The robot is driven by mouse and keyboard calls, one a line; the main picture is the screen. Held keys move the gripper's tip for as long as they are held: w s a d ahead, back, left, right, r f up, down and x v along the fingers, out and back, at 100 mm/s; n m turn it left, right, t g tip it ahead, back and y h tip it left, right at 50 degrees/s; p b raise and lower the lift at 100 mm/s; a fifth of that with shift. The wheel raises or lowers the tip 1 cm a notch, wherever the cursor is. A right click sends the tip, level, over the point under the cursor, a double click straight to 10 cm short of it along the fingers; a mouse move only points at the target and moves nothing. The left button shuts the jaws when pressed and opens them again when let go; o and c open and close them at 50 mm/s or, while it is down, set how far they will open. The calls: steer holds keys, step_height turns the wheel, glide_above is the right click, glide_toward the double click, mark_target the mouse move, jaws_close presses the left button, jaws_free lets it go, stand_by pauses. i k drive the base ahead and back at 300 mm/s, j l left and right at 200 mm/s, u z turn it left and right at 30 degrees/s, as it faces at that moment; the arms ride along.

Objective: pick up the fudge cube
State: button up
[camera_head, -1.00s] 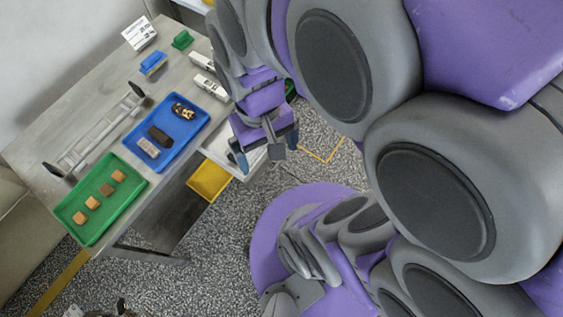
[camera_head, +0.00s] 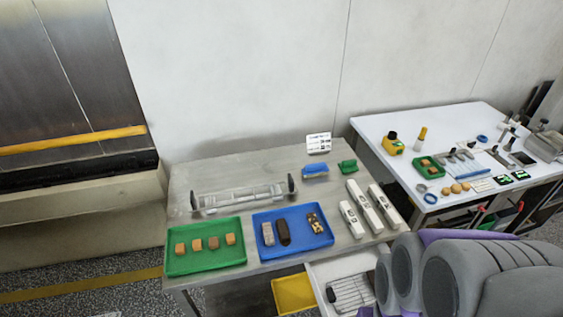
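Several small brown cubes stand in a row in the green tray (camera_head: 205,267) at the front left of the steel table. The cube third from the left (camera_head: 213,242) looks a little darker than the lighter tan ones, such as the leftmost cube (camera_head: 181,248). I cannot tell for sure which one is the fudge cube. The cubes stand apart from each other. My gripper is out of the picture; only my grey and purple arm links show at the lower right, to the right of the trays.
A blue tray (camera_head: 292,250) with three confections sits beside the green tray. White bars (camera_head: 362,206) lie at right. An open drawer (camera_head: 318,272) and yellow bin (camera_head: 293,293) are in front. A cluttered white table (camera_head: 372,127) stands at right.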

mark_target(213, 242)
steer(key=u, duration=1.25)
